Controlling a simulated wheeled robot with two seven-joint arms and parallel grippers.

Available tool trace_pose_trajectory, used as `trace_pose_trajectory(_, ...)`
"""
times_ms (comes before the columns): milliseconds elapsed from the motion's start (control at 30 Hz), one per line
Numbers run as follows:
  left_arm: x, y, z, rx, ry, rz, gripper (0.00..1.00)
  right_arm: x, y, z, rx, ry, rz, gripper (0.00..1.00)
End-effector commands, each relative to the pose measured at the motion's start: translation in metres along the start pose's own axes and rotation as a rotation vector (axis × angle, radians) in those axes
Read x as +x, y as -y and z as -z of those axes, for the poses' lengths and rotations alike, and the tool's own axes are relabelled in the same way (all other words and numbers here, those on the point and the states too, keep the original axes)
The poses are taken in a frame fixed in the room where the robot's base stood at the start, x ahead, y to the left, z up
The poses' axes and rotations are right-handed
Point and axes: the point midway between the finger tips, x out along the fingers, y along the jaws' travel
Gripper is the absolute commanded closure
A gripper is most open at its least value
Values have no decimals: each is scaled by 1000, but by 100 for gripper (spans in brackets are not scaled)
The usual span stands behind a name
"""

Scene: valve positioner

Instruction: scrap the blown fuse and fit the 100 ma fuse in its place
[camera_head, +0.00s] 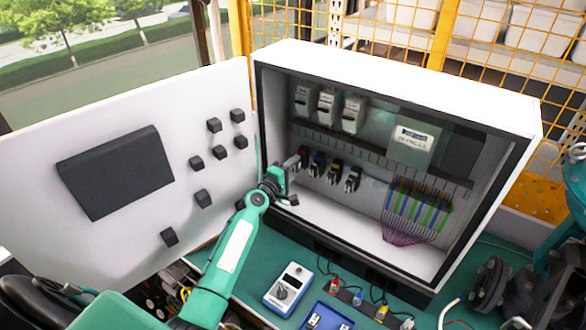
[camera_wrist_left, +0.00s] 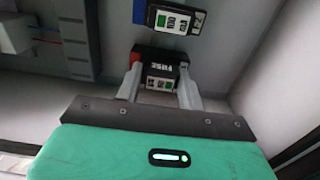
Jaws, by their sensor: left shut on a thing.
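In the cabinet, a row of black fuse holders (camera_head: 334,172) with coloured tops is mounted on the back panel. My left gripper (camera_head: 285,181) is at the left end of this row. In the left wrist view its fingers are on both sides of a black, red-edged block marked FUSE (camera_wrist_left: 158,75), and it is shut on that block. The neighbouring labelled black holder (camera_wrist_left: 172,18) is just beyond it. Any fuse inside the block is hidden. A blue tray (camera_head: 310,309) on the bench holds small pale pieces, too small to identify.
The open cabinet door (camera_head: 110,235) stands left of my arm. Grey breakers (camera_head: 328,107) and a wired terminal block (camera_head: 415,208) are inside. A meter (camera_head: 291,290) and coloured connectors (camera_head: 357,297) occupy the front bench. The cabinet floor is clear.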

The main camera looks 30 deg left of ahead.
Motion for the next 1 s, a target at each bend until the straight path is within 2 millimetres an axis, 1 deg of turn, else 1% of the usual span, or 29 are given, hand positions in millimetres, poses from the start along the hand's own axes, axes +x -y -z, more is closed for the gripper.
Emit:
trace_pose_trajectory(333, 3, -1, 0, 1, 0, 0, 83, 2, -5, 0, -2, 0, -5, 64)
trace_pose_trajectory(1000, 3, 0, 0, -1, 2, -4, 83, 6, -2, 0, -1, -1, -2, 64)
